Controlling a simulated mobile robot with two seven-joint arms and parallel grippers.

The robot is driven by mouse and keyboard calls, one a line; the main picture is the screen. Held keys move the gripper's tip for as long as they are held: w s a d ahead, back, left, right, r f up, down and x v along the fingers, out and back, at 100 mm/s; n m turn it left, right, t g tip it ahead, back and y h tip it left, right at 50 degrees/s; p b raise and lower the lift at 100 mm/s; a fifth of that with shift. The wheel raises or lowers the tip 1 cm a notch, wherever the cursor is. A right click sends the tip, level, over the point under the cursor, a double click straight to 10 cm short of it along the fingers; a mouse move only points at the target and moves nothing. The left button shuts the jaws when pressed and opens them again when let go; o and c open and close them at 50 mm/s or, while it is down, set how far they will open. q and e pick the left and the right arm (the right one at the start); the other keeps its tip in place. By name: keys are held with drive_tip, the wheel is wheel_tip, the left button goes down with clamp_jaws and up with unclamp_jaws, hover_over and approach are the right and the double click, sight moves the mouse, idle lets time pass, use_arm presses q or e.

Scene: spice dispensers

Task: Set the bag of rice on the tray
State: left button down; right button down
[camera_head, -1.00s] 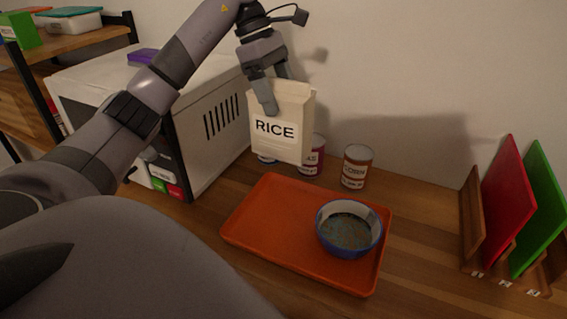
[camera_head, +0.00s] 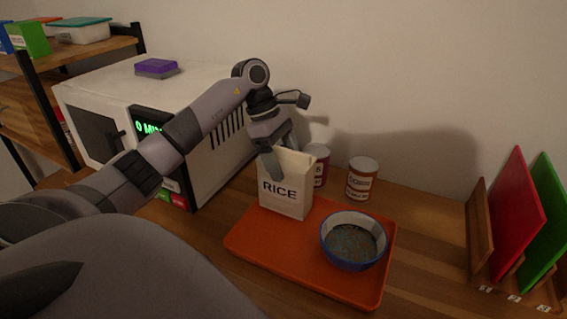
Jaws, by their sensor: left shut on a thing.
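The bag of rice (camera_head: 286,205) is a cream packet with a black RICE label. It is upright at the back left part of the orange tray (camera_head: 290,259), and its base appears to be at the tray's surface; I cannot tell for certain whether it touches. My left gripper (camera_head: 280,163) is shut on the top of the bag from above. A blue bowl (camera_head: 353,240) with a speckled inside stands on the right part of the tray. My right gripper is out of view.
A white microwave (camera_head: 205,120) is at the left. A rack with red (camera_head: 512,215) and green (camera_head: 547,222) boards stands at the right. The tray's front left is clear.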

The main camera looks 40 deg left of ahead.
use_arm(q)
drive_tip(key=shift+f, duration=0.55)
drive_tip(key=shift+f, duration=0.15)
unclamp_jaws()
drive_tip(key=v, duration=1.2)
drive_tip(key=shift+s+b, duration=0.1)
drive_tip(key=shift+b, duration=0.2)
drive_tip(key=shift+s, duration=0.1)
